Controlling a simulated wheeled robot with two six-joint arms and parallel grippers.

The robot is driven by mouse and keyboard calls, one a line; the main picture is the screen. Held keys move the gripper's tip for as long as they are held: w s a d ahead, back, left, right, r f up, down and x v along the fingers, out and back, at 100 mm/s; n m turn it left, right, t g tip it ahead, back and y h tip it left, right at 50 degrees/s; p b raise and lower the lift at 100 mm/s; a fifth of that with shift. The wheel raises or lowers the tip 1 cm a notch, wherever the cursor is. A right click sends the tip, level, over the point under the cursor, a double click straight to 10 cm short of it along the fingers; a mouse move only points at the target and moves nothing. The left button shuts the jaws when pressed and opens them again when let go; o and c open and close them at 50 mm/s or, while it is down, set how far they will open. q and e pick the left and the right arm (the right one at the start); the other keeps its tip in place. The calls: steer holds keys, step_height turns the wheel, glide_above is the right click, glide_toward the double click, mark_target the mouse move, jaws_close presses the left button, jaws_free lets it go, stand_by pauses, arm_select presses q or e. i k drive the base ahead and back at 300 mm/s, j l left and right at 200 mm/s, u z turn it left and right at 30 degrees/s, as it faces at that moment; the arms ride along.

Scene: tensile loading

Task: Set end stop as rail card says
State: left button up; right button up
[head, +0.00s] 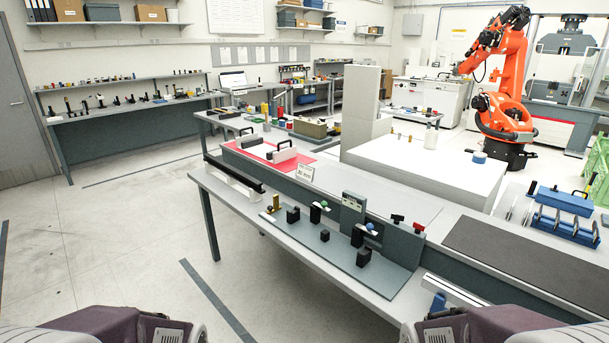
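A small white card (305,172) stands near the middle of the bench; its print is too small to read surely. A long dark rail (234,173) lies at the bench's left edge. A grey plate (338,252) bears several black blocks, including one at its front (363,257), and a brass-coloured piece (275,204) at its left end. A green-topped lever (317,210) and a blue-topped lever (366,230) stand there too. I cannot tell which part is the end stop. Neither gripper is in view; only parts of my body show at the bottom corners.
A red mat (262,151) with white blocks and black handles lies behind the rail. A dark mat (530,262) and a blue rack (563,214) occupy the right. An orange robot arm (508,80) stands behind a white table (428,160). The floor at left is clear.

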mark_target(272, 208)
steer(key=i+j+z, duration=0.1)
steer(key=i+j, duration=0.4)
steer(key=i, duration=0.25)
steer(key=i+j+z, duration=0.1)
steer(key=i+j, duration=0.4)
steer(key=i, duration=0.25)
steer(key=i+j+z, duration=0.1)
steer(key=i+j, duration=0.5)
steer(key=i, duration=0.1)
